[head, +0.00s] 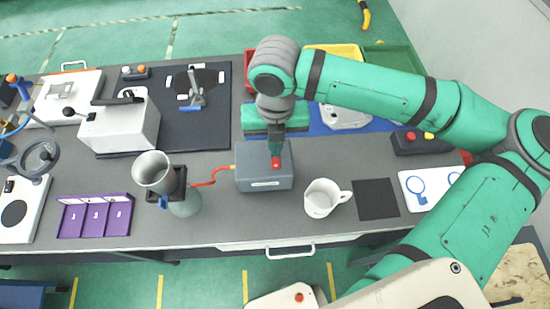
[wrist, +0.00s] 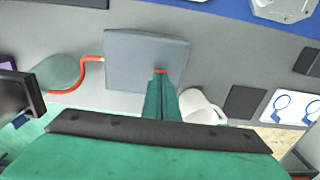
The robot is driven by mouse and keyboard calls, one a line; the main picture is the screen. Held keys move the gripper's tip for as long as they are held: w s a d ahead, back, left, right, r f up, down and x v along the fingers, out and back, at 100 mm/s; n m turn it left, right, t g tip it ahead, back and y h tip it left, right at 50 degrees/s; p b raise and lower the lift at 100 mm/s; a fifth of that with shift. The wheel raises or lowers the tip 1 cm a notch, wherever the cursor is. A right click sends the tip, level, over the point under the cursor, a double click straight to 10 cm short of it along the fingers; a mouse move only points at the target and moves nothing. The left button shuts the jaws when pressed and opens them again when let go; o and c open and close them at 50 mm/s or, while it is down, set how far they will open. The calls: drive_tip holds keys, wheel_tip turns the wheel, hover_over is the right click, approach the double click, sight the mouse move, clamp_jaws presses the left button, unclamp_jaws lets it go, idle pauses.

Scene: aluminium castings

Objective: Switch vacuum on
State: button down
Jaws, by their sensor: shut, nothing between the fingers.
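The vacuum unit is a grey box (head: 255,180) near the middle of the bench's front half, with a red switch (head: 276,163) on its top. A red hose (head: 208,183) runs from its left side towards a flask (head: 187,205) under a metal cup. My gripper (head: 276,152) points down over the box, its shut, empty fingertips at the red switch. In the wrist view the box (wrist: 140,55) lies under my fingers (wrist: 161,85), and a strip of red shows at their tips. The fingers partly hide the switch, so I cannot tell its position or whether they touch it.
A white mug (head: 322,198) stands close to the right of the box. The metal cup (head: 154,172) stands upright at the left in a dark holder. A black square (head: 378,198) lies right of the mug. A purple tray (head: 95,216) is further left.

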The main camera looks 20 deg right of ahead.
drive_tip(key=shift+f, duration=0.75)
idle(0.3)
drive_tip(key=shift+r, duration=0.15)
wheel_tip(320, 180, up, 7)
idle(0.9)
idle(0.6)
